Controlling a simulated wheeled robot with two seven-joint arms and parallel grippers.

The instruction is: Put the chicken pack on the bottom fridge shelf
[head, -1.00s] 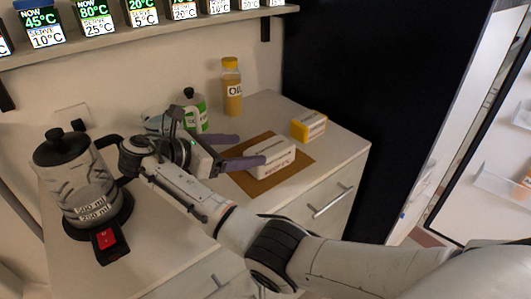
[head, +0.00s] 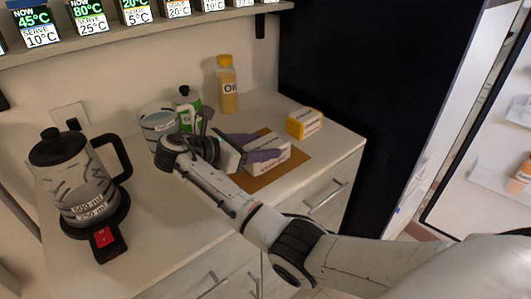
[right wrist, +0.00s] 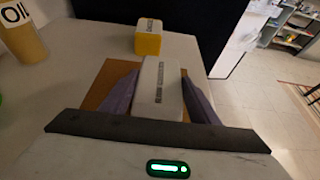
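A white pack with small dark lettering (head: 277,161), the likely chicken pack, lies on a brown mat (head: 298,171) on the counter. Its label is too blurred to read. My right gripper (head: 268,146) is open, with its purple fingers on either side of the pack. In the right wrist view, the white pack (right wrist: 160,90) sits between the fingers of the right gripper (right wrist: 160,80); whether they touch it I cannot tell. The fridge (head: 490,150) is at the right edge, with a pale shelf (head: 490,177); its bottom shelf cannot be made out. My left gripper is out of view.
A yellow-and-white pack (head: 304,123) stands behind the mat. An oil bottle (head: 228,88), a green-and-white container (head: 187,103) and a kettle (head: 75,180) stand on the counter. A dark panel (head: 370,80) rises at the counter's right. An orange bottle (head: 520,178) is at the fridge.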

